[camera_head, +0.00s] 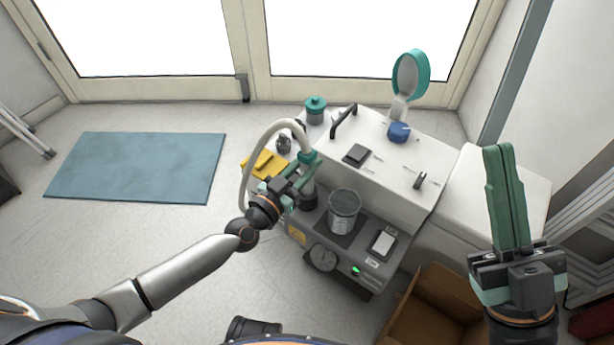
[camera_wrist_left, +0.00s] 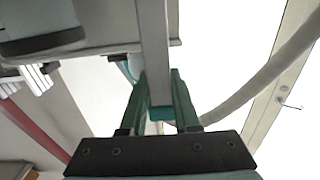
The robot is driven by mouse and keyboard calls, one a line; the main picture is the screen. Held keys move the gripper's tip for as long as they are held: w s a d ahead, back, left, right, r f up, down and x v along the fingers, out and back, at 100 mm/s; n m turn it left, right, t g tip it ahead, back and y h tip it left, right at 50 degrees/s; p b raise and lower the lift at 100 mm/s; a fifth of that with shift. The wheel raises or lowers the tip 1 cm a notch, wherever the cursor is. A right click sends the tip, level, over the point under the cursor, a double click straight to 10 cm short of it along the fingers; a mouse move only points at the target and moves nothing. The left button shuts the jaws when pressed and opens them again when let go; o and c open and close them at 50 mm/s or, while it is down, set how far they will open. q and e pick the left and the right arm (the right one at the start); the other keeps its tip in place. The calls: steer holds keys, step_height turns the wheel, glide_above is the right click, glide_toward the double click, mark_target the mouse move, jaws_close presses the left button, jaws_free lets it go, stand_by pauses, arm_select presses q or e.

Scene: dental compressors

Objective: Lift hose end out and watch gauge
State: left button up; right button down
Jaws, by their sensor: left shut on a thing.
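My left gripper (camera_head: 297,185) is shut on the hose end, at its teal collar (camera_head: 306,158). The pale hose (camera_head: 248,165) loops up and to the left from there. In the left wrist view the green fingers (camera_wrist_left: 166,100) close around a grey upright piece with a teal part. A dark cylinder (camera_head: 308,198) stands just below the hose end; I cannot tell whether they touch. The metal-and-glass cup (camera_head: 344,208) stands right of the gripper on the compressor unit. The round gauge (camera_head: 323,257) is on the unit's front; its needle is too small to read. My right gripper (camera_head: 506,200) is shut and empty.
A green light (camera_head: 355,269) glows beside the gauge. A teal-lidded jar (camera_head: 315,108), yellow cloth (camera_head: 264,164) and blue round item (camera_head: 399,132) lie around the white housing (camera_head: 400,160). An open cardboard box (camera_head: 435,310) is at front right. A blue mat (camera_head: 138,167) lies on clear floor.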

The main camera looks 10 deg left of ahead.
arm_select(q)
jaws_close()
arm_select(e)
steer(key=shift+r, duration=0.15)
